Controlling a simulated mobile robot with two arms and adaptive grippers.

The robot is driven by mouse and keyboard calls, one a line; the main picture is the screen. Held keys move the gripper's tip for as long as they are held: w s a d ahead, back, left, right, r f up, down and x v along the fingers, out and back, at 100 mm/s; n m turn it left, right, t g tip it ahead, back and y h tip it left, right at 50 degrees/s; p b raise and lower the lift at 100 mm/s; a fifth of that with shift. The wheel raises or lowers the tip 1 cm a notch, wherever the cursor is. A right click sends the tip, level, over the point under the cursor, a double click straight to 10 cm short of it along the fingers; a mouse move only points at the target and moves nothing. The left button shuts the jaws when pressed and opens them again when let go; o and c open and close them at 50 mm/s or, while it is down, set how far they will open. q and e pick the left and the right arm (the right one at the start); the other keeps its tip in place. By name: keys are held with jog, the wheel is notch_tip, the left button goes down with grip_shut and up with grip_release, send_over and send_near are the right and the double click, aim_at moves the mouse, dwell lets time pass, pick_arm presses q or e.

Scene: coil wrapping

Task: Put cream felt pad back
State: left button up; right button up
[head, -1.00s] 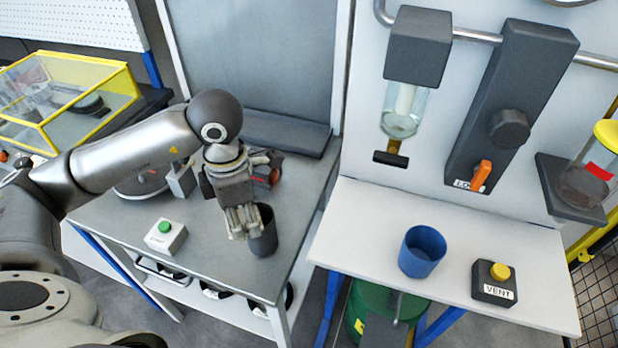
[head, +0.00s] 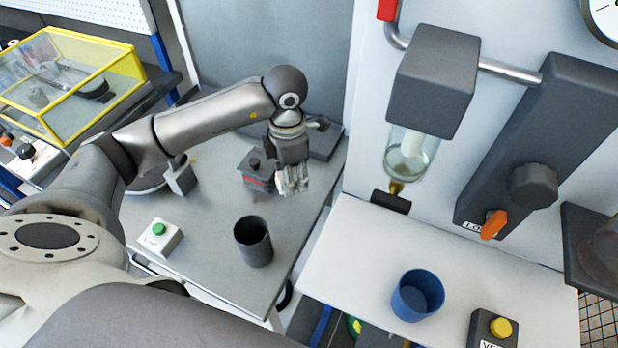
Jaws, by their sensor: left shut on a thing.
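My left gripper (head: 293,190) is over the back right part of the grey table, in front of the dark panel. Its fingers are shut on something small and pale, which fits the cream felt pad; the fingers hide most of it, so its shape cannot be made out. No other cream pad shows clearly. A dark grey cup (head: 253,241) stands upright on the table, in front of and left of the gripper, apart from it. My right gripper is not in view.
A dark device with a red part (head: 256,172) stands just left of the gripper. A green-button box (head: 160,237) is at the table's front left. A white shelf (head: 345,262) at right holds a blue cup (head: 418,295) and a yellow-button box (head: 494,328). A yellow-framed case (head: 136,62) is far left.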

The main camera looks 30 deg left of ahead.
pick_arm(q)
jog(key=p, duration=0.2)
send_over(309, 191)
jog(key=f, duration=0.5)
jog(key=shift+s+a+f, duration=0.1)
jog(key=shift+s+f, duration=0.1)
jog(key=shift+s, duration=0.2)
jog(key=shift+w+f, duration=0.35)
jog(key=shift+f, duration=0.35)
notch_tip(309, 191, down, 2)
jog(key=shift+f+p, duration=0.1)
jog(key=shift+p, duration=0.75)
jog(key=shift+w+f, duration=0.1)
jog(key=shift+f, duration=0.1)
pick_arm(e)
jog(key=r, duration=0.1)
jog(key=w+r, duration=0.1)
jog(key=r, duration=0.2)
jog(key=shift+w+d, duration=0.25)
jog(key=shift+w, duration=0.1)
pick_arm(q)
jog(key=shift+f, duration=0.1)
